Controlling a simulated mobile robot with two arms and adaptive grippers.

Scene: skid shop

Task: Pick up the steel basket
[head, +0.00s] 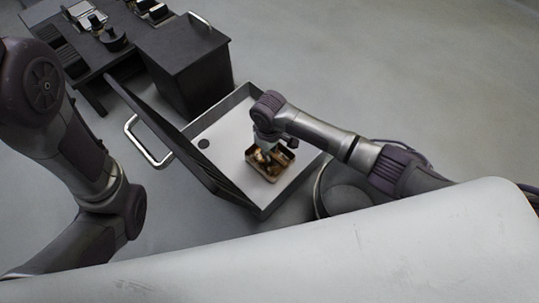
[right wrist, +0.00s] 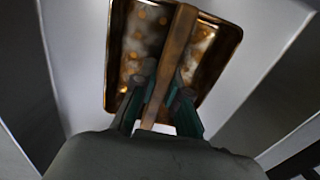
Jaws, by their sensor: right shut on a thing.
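The steel basket (head: 258,176) is a small, shallow rectangular tray, brownish-gold and stained, with a bar handle across its middle. It is inside the large open grey box or drawer (head: 222,128), over its white floor, towards the right side. In the right wrist view the basket (right wrist: 138,45) shows blotchy orange marks inside. My right gripper (head: 266,153) reaches down over it. Its fingers (right wrist: 164,88) are shut on the bar handle, one on each side. I cannot tell whether the basket touches the floor below. My left arm shows at the left, but its gripper is out of view.
The box's dark front panel with a metal handle (head: 148,148) stands tilted on the left. A dark cabinet (head: 190,62) and a dark table with small items (head: 85,45) are behind.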

